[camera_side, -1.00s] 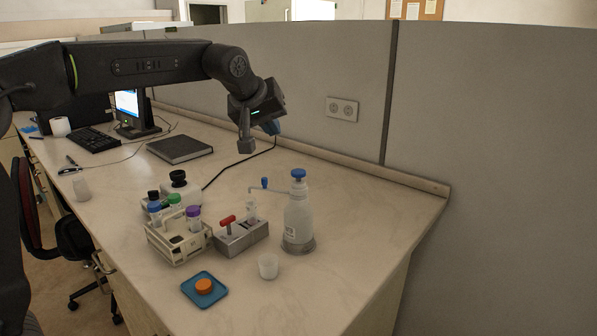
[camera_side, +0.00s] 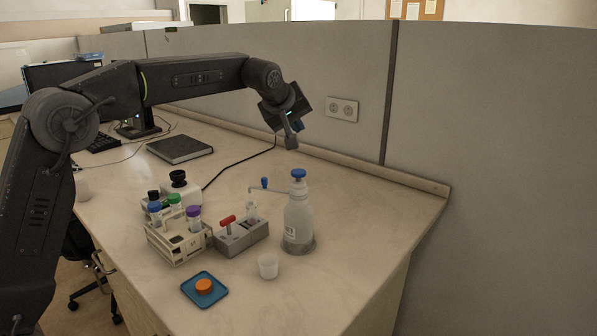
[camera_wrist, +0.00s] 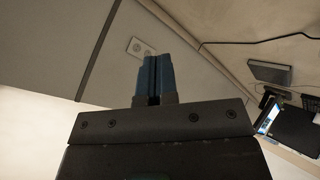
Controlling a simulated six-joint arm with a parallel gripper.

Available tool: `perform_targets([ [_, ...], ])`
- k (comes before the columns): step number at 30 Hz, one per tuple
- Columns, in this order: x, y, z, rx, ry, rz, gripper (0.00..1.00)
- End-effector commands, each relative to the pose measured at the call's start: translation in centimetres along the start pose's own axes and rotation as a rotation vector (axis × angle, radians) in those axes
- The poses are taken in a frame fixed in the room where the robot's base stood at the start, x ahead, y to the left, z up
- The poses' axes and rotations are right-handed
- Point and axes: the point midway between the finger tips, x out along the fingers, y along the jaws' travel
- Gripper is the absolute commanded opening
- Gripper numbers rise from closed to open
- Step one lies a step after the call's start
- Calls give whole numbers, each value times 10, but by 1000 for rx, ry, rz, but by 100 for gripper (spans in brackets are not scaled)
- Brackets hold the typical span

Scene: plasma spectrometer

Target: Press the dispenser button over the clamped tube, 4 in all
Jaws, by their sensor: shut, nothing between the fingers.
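The dispenser bottle (camera_side: 298,218) stands upright on the bench, with its blue button (camera_side: 298,174) on top and a spout reaching left. A clear tube (camera_side: 252,207) stands in the grey clamp block (camera_side: 240,237) with a red lever (camera_side: 227,221), below the spout's end. My gripper (camera_side: 291,142) is in the air above and slightly left of the blue button, apart from it. In the wrist view its blue fingers (camera_wrist: 154,76) are together and empty. The dispenser and tube are not in the wrist view.
A rack (camera_side: 178,244) with several capped tubes stands left of the clamp. A small white cup (camera_side: 267,266) and a blue tray (camera_side: 204,290) with an orange cap (camera_side: 204,286) lie in front. A dark book (camera_side: 180,149) lies behind. The partition wall (camera_side: 480,140) rises behind the bench.

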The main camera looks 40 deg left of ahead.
Motion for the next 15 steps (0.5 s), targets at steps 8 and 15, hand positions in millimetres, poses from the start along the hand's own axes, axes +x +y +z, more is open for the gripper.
perform_targets([
  [8, 26, -19, 19, 1, -2, -2, 0],
  [15, 46, -34, 34, 0, -2, -2, 0],
])
